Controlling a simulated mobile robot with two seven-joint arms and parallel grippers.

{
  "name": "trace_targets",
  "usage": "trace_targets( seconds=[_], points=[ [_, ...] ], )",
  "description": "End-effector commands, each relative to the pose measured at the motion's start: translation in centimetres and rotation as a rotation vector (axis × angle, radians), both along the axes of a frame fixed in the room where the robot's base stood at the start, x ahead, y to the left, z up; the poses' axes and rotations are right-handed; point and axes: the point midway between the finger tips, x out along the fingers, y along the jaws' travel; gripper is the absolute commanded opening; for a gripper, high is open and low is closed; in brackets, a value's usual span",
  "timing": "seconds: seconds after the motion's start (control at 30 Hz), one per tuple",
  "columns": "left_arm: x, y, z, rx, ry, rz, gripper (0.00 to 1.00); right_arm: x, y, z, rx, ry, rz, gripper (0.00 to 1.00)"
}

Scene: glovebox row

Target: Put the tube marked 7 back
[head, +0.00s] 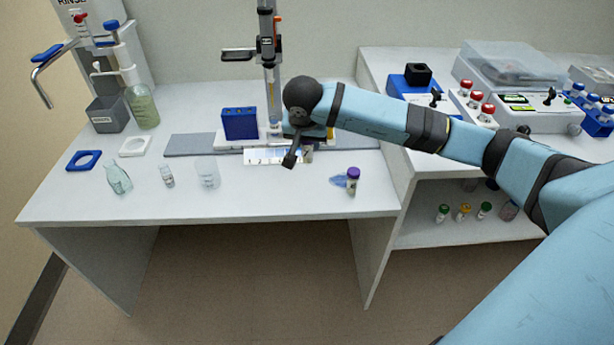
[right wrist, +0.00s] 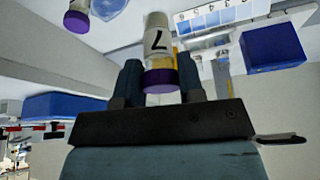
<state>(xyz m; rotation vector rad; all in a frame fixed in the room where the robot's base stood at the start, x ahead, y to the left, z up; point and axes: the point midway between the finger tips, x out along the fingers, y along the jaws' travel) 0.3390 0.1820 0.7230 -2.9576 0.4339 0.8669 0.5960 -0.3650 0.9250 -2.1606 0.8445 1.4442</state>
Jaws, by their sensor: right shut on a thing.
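The tube marked 7 (right wrist: 157,40) has a purple cap and a white label with a black 7. It shows in the right wrist view between the two fingers of my right gripper (right wrist: 159,72), which is shut on it near the cap. In the head view my right gripper (head: 294,148) is over the back middle of the bench, by the numbered white strip (head: 262,156). The arm hides the held tube there. The strip's numbers also show in the right wrist view (right wrist: 215,20), beyond the tube. My left gripper is not in view.
A blue block (head: 240,123) stands left of the gripper, a clamp stand (head: 268,50) behind it. Another purple-capped tube (head: 352,181) stands at the front right. A beaker (head: 207,173) and small vial (head: 167,176) stand left. The front middle of the bench is clear.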

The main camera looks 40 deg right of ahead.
Motion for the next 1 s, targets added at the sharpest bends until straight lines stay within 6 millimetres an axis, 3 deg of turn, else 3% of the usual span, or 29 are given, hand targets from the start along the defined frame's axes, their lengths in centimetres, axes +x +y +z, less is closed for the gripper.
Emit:
trace_targets(
  seconds=[0.1,0.23,0.47,0.73,1.0],
  points=[
    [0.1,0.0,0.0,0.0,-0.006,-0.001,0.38,-0.1,0.1,-3.4,0.001,0.004,-0.001,0.09],
    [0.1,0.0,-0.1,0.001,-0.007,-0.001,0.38,0.0,0.0,-5.7,0.001,0.002,-0.001,0.09],
    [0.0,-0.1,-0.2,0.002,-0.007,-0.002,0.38,0.0,0.0,-7.3,0.001,0.001,0.0,0.09],
    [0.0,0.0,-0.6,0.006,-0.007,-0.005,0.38,0.0,0.1,-11.0,0.001,0.001,0.0,0.09],
    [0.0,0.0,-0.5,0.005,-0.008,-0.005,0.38,0.0,0.0,-11.0,0.001,-0.001,0.0,0.09]
  ],
)
